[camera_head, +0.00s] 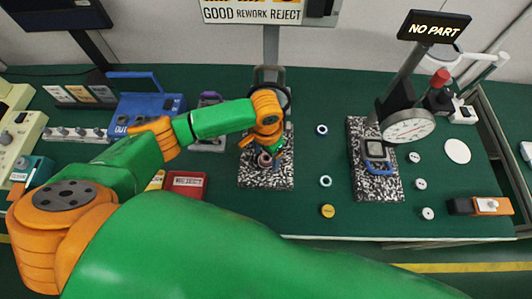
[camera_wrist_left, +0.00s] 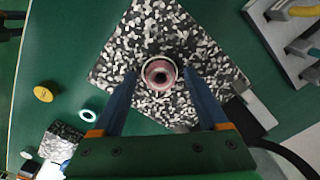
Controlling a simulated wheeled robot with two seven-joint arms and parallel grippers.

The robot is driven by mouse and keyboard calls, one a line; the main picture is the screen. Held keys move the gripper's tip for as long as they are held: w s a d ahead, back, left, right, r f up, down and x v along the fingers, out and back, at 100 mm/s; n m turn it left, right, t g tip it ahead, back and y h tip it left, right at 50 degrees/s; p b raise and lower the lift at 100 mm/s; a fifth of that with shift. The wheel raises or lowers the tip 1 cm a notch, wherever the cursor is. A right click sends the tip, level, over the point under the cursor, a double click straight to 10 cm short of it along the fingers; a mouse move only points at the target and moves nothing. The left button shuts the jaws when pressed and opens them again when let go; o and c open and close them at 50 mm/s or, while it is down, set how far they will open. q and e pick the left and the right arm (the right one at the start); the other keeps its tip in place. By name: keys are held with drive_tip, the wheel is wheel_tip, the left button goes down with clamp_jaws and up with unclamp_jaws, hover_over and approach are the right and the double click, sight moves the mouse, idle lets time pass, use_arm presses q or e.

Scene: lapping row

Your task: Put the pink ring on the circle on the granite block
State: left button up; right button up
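The speckled black-and-white granite block (camera_head: 258,180) lies flat on the green table; it fills the middle of the left wrist view (camera_wrist_left: 130,45). The pink ring (camera_wrist_left: 160,74) sits on it, with a pale circle showing around the ring. In the head view the ring (camera_head: 264,160) shows just below my left gripper (camera_head: 271,155). My left gripper's two blue fingers (camera_wrist_left: 159,78) are spread, one on each side of the ring, with a visible gap to it. My right gripper is not in view.
A second granite block (camera_head: 378,188) with a dial gauge (camera_head: 408,126) stands to the right. Blue-and-white rings (camera_head: 325,181), a yellow disc (camera_head: 327,211) and small white discs (camera_head: 420,184) lie loose. A red tray (camera_head: 187,185) is left of the block.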

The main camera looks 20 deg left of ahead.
use_arm(q)
drive_tip(key=shift+r, duration=0.1)
wheel_tip(320, 180, up, 12)
drive_tip(key=p, duration=0.1)
idle(0.6)
